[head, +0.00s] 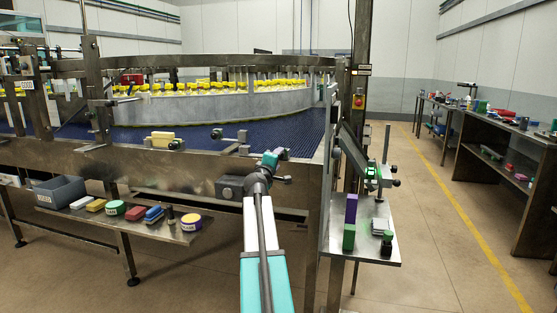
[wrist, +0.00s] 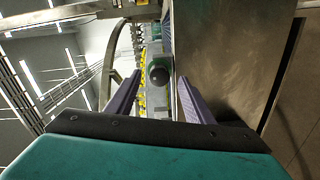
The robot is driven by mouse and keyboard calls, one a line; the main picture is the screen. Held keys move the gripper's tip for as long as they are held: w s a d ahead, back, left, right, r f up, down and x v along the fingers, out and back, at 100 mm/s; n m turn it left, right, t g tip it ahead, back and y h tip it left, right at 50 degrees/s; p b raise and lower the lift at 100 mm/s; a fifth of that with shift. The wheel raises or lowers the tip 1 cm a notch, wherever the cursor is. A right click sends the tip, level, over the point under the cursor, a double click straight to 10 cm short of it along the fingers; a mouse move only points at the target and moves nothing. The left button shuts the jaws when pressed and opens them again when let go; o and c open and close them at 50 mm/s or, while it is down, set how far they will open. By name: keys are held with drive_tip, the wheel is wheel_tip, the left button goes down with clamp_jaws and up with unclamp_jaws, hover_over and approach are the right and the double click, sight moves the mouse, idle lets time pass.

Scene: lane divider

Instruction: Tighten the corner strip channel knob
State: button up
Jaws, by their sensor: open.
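No finger visibly touches the knob, and I cannot tell how much gap in depth is left. In the head view my gripper (head: 273,158) is at the near metal edge of the conveyor, at the end of my outstretched arm. My gripper and wrist hide the knob there.
The blue conveyor belt (head: 200,133) carries a curved guide with several yellow-capped bottles (head: 215,88). A side shelf (head: 375,252) with blocks is at right. A lower shelf (head: 180,236) holds a grey bin (head: 60,191).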

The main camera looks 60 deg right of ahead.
drive_tip(key=v, duration=1.1)
drive_tip(key=shift+a, duration=0.2)
idle(0.4)
